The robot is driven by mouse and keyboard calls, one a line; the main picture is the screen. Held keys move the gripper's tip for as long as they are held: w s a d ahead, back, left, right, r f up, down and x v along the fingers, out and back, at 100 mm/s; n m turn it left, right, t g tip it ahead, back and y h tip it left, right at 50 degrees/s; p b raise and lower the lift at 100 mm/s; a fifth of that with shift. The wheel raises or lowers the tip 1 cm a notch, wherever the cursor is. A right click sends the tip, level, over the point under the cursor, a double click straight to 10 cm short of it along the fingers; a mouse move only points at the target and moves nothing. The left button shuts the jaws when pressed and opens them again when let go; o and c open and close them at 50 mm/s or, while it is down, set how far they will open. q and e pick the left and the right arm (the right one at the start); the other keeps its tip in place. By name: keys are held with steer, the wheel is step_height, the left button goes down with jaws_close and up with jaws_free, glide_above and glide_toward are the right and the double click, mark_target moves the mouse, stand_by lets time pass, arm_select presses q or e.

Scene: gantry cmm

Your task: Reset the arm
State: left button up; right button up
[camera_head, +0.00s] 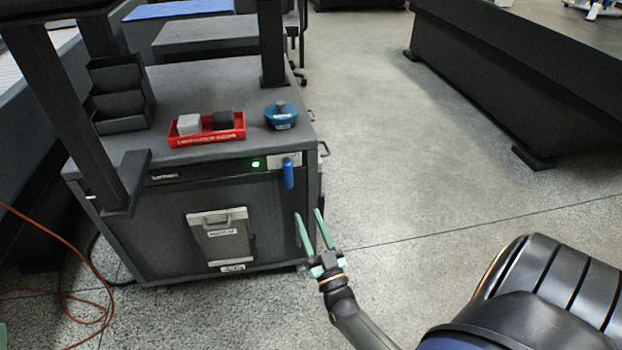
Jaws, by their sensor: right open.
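My right gripper (312,231) has two thin green fingers that stand apart with nothing between them. It points up and away, in front of the right part of the dark cabinet (163,222), below its blue handle (288,175). My right arm comes in from the bottom right. I cannot tell whether a finger touches the cabinet front. My left gripper is not clearly in view.
On the cabinet top are a red tray (213,138) with a grey and a black block, a blue round item (281,116) and a black stepped rack (121,92). An orange cable (72,251) lies at the left. Floor (420,160) to the right is clear, up to a long black table (500,75).

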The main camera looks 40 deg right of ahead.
arm_select(q)
steer(key=shift+w, duration=0.1)
arm_select(e)
steer(key=shift+w, duration=0.1)
stand_by(0.3)
